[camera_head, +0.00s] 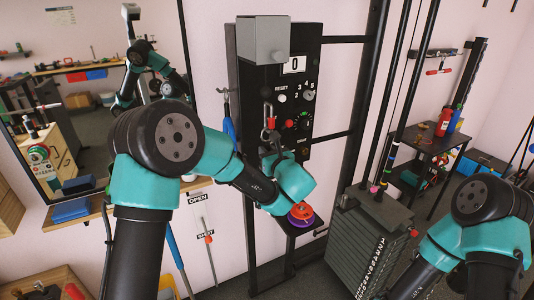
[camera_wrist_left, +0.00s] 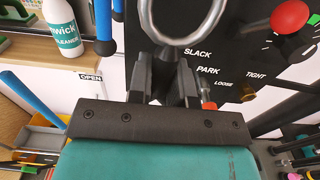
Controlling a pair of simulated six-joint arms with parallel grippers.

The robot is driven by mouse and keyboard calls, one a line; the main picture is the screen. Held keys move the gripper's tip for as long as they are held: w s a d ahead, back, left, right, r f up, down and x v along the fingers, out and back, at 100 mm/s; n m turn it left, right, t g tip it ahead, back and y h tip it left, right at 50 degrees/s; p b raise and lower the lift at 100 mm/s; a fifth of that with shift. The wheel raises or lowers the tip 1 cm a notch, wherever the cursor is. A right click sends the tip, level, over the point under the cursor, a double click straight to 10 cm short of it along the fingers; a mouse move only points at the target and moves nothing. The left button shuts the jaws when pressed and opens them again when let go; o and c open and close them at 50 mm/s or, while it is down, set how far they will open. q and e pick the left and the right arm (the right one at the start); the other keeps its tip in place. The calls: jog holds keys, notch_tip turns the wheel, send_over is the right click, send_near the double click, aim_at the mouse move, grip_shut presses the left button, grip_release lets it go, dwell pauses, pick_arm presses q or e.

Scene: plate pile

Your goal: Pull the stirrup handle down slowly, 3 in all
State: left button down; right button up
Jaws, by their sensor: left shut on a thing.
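My left gripper (camera_head: 271,143) is raised in front of the black panel (camera_head: 258,85), below a metal hook and ring. In the left wrist view its dark fingers (camera_wrist_left: 165,80) are closed on the stirrup handle. The handle is mostly hidden between the fingers, and a shiny metal ring (camera_wrist_left: 185,35) shows just above them. The counter (camera_head: 294,64) on the panel reads 0. My right arm enters at the lower right in the head view, and its gripper is out of view.
A red knob (camera_head: 290,124) and a dial (camera_head: 308,95) sit on the panel beside my left gripper. A purple and orange round object (camera_head: 300,215) is below my wrist. A weight stack (camera_head: 365,245) stands to the right. Blue-handled tools hang left of the panel.

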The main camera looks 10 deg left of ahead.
pick_arm(q)
jog(key=shift+r, duration=1.1)
jog(key=shift+r, duration=1.15)
jog(key=shift+r, duration=0.25)
jog(key=shift+f, duration=1.3)
